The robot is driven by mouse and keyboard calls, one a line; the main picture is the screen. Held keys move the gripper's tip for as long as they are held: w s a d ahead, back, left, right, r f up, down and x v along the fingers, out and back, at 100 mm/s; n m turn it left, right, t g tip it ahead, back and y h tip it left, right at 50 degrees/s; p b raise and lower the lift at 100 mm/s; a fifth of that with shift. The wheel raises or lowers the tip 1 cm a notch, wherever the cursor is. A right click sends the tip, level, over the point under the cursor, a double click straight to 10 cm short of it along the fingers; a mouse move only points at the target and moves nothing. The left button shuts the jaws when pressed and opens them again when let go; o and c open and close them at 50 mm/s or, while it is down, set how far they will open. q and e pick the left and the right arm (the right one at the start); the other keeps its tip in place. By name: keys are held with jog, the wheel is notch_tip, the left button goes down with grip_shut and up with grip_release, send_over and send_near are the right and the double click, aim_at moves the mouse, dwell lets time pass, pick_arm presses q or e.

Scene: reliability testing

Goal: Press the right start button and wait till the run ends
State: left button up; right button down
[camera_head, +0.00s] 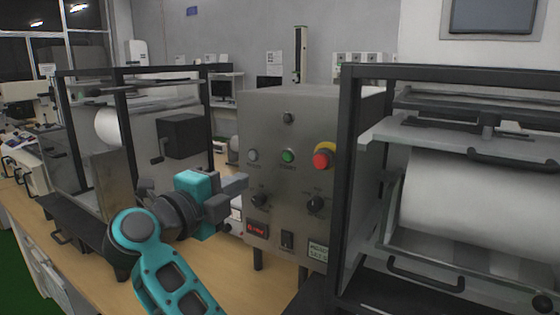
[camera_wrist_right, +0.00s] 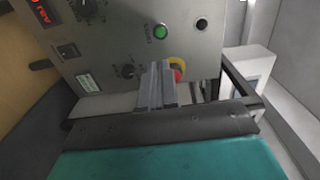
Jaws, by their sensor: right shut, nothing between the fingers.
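The grey control box (camera_head: 270,190) stands in the middle of the head view. Its green start button (camera_head: 288,156) sits in the upper half of the front panel. In the right wrist view the green button (camera_wrist_right: 160,31) shows bright, beyond the fingertips. My right gripper (camera_head: 243,183) is shut and empty, in front of the panel, left of and lower than the green button in the head view. Its fingers also show in the right wrist view (camera_wrist_right: 155,70), apart from the green button. My left gripper is not in view.
A red stop knob with a yellow collar (camera_head: 322,160) is right of the green button. Two dark dials sit below, with a red-lit display (camera_head: 257,229). Black-framed roller machines stand left (camera_head: 120,150) and right (camera_head: 349,180) of the box, on a wooden bench (camera_head: 200,280).

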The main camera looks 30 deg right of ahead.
jog(key=p, duration=0.1)
send_near(287, 155)
jog(key=x, duration=0.6)
jog(key=shift+w+d+f, duration=0.25)
jog(key=shift+w+d, duration=0.05)
jog(key=shift+w+d+r+p, duration=0.15)
jog(key=shift+w+d+p, duration=0.15)
jog(key=shift+d+p, duration=0.4)
jog(key=shift+d, duration=0.1)
